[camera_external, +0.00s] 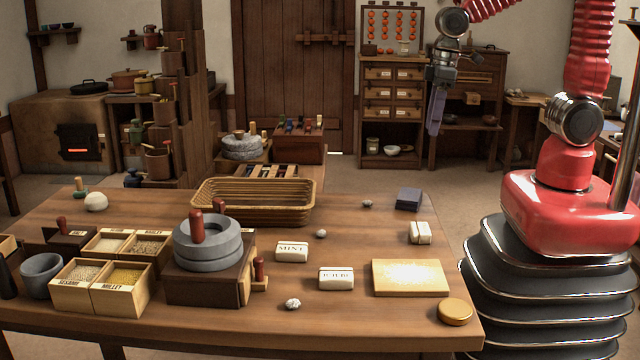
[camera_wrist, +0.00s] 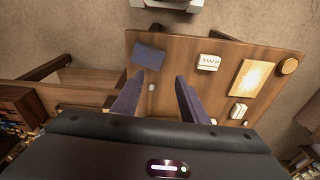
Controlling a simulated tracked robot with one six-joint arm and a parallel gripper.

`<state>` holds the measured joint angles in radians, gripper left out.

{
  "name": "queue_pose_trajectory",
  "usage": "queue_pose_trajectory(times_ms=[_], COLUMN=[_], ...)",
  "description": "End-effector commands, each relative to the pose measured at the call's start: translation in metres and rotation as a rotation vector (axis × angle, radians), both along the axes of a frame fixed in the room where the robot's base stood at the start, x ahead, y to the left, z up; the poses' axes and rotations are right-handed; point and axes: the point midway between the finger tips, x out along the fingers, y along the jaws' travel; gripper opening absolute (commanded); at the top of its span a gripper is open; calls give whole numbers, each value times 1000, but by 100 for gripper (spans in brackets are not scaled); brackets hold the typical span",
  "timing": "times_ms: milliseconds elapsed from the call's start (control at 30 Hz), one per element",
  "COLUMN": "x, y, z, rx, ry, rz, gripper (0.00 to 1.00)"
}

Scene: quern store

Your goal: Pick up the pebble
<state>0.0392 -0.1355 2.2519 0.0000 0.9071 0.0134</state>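Three small stones lie on the wooden table: a grey one (camera_external: 367,203) near the dark slate squares, a grey one (camera_external: 321,233) near the middle, and a pale speckled one (camera_external: 293,304) near the front edge. I cannot tell which of them is the pebble. In the wrist view a small pale stone (camera_wrist: 152,87), apparently the one near the slates, shows between my fingers, well below them. My gripper (camera_external: 435,128) is raised above and beyond the table's far right side. Its purple fingers (camera_wrist: 159,79) are apart and empty in the wrist view.
Dark slate squares (camera_external: 408,200) lie at the far right of the table. White labelled blocks (camera_external: 292,252), a pale board (camera_external: 410,291) and a round golden lid (camera_external: 455,312) lie nearby. A wicker tray (camera_external: 203,206), a stone quern (camera_external: 208,250) and grain boxes (camera_external: 70,299) fill the left.

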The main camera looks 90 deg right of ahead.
Motion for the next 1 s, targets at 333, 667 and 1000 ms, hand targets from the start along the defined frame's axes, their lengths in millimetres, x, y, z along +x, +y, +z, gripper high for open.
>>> queue_pose_trajectory(times_ms=[333,667,1000], x=[51,102,153], y=[-7,-14,-18], z=[-42,-85,-81], rx=[6,10,10], ry=[98,159,116], rz=[-29,-61,-95], gripper=[40,40,40])
